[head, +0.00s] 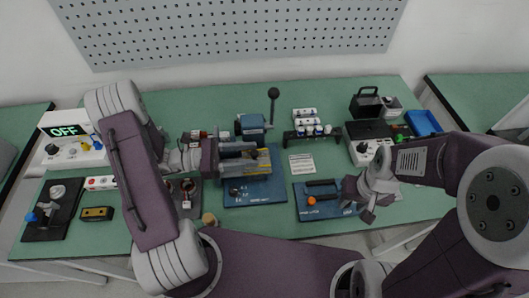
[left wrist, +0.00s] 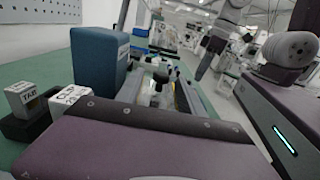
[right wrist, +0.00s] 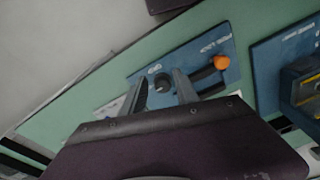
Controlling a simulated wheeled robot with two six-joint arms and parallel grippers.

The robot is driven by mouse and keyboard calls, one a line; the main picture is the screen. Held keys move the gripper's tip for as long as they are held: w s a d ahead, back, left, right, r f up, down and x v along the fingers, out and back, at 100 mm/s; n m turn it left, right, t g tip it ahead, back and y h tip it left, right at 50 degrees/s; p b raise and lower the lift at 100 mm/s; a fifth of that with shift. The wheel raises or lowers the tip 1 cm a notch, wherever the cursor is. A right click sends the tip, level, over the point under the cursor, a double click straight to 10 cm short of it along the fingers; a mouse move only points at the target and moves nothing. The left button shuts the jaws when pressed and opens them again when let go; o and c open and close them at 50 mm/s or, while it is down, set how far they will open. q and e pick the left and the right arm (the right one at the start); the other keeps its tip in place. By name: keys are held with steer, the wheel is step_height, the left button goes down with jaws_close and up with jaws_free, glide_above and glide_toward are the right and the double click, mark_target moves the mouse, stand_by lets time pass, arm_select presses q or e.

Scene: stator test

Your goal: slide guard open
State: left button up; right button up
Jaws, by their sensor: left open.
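The test fixture stands on a blue base plate (head: 245,195) in the middle of the bench in the head view. It has a blue block (head: 250,124) at the back and a yellow label. The block shows large in the left wrist view (left wrist: 97,58). I cannot clearly tell the guard from the other fixture parts. My left gripper (head: 240,158) is open at the fixture, its fingers over the yellow-labelled part. I see no clear grip or contact. My right gripper (head: 368,208) is open at the right edge of another blue plate (head: 312,213). Its fingers show in the right wrist view (right wrist: 160,92).
A black lever with a round knob (head: 273,93) rises behind the fixture. An orange-tipped handle (right wrist: 221,62) and a dark knob lie on the right plate. A rack of small parts (head: 312,132) stands behind.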

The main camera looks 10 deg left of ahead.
mark_target(259, 154)
arm_select(q)
steer(key=x, duration=0.5)
steer(key=shift+c, duration=0.4)
steer(key=shift+s, duration=0.1)
jaws_close()
steer(key=shift+a, duration=0.1)
stand_by(0.8)
